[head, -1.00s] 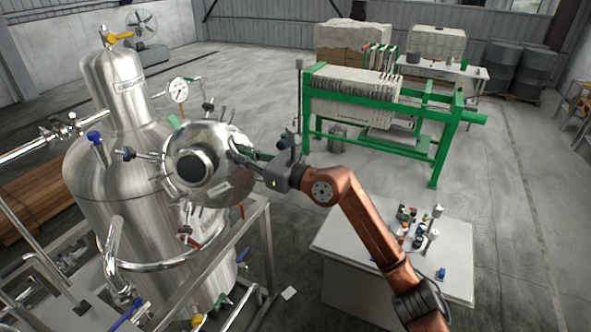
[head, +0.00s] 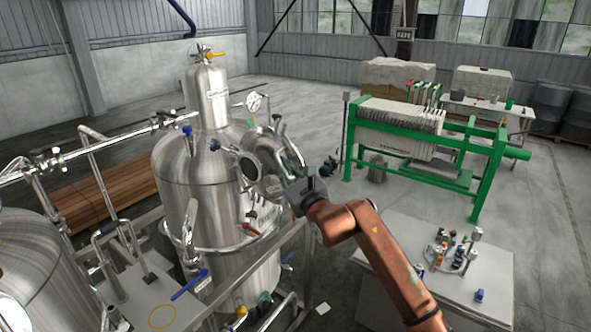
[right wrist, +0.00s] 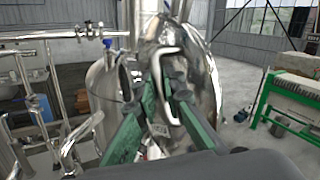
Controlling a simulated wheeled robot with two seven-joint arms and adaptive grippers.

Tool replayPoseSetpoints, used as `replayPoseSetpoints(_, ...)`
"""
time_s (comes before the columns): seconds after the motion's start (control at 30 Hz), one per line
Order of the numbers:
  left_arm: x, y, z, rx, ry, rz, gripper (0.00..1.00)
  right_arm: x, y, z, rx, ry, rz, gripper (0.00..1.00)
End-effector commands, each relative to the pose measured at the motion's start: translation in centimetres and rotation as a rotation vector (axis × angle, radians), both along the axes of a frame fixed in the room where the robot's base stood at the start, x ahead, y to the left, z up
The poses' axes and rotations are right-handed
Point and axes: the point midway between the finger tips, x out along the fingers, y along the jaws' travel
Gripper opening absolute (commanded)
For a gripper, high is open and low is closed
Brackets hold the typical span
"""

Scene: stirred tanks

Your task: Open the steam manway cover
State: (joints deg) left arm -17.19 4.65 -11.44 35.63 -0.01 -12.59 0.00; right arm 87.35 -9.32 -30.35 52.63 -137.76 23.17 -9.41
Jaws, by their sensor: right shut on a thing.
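The steam manway cover (head: 266,152) is a shiny domed steel disc on the side of the upright steel tank (head: 187,180). A dark-rimmed round sight port (head: 250,168) sticks out of it. My right gripper (head: 287,178) is at the cover's right side. In the right wrist view, the cover's curved face (right wrist: 203,80) fills the middle. My green fingers (right wrist: 163,100) are shut on its bent steel handle (right wrist: 181,55). The arm hides part of the cover's lower right edge. My left gripper is not in view.
Clamp knobs and a pressure gauge (head: 256,103) surround the cover. A curved steel rail (head: 190,225) and pipework stand at the tank's front and left. A white table (head: 440,260) with small parts is right. A green filter press (head: 425,140) stands behind; open floor lies between.

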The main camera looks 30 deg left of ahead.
Motion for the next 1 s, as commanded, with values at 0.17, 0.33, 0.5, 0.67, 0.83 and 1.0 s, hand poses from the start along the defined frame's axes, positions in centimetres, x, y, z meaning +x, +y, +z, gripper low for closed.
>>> replayPoseSetpoints(0.17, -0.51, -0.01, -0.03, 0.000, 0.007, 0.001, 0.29, -0.52, 0.26, 0.33, 0.003, -0.009, 0.005, 0.00)
replayPoseSetpoints(0.33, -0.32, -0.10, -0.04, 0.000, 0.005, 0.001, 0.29, -0.41, 0.14, 0.37, 0.003, -0.009, 0.004, 0.00)
replayPoseSetpoints(0.5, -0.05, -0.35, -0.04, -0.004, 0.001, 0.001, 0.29, -0.28, 0.05, 0.29, 0.003, -0.006, 0.001, 0.19)
replayPoseSetpoints(0.67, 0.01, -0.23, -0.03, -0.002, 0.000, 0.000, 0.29, -0.07, -0.13, 0.23, 0.003, -0.005, -0.002, 0.27)
replayPoseSetpoints(0.83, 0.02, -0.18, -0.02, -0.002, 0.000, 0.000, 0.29, 0.01, -0.16, 0.18, 0.002, -0.003, -0.002, 0.27)
replayPoseSetpoints(1.0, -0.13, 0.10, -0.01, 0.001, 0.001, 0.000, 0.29, -0.01, -0.22, 0.14, 0.002, -0.003, -0.002, 0.27)
